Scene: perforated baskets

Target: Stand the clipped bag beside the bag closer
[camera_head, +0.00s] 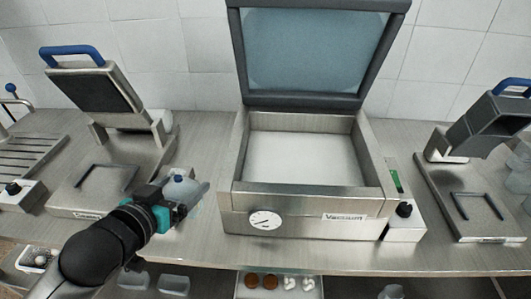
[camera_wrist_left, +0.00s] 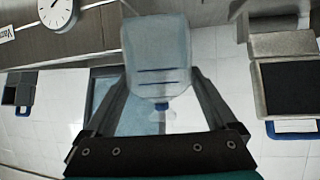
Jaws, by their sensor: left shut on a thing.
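The clipped bag (camera_wrist_left: 157,55) is pale, translucent and blue-grey, with dark lines across it and a small blue clip (camera_wrist_left: 162,107). My left gripper (camera_head: 188,193) is shut on it, with one finger on each side in the left wrist view. The bag also shows in the head view (camera_head: 181,188), partly hidden by the gripper, in front of the left blue-handled press (camera_head: 100,110). A similar press (camera_head: 475,130) stands at the far right. I cannot tell which device is the bag closer. My right gripper is not in view.
An open vacuum machine (camera_head: 300,205) with a raised lid fills the middle of the steel counter (camera_head: 350,257). A small control box (camera_head: 404,215) with a black knob stands right of it. A shelf below holds small items. The counter's front strip is clear.

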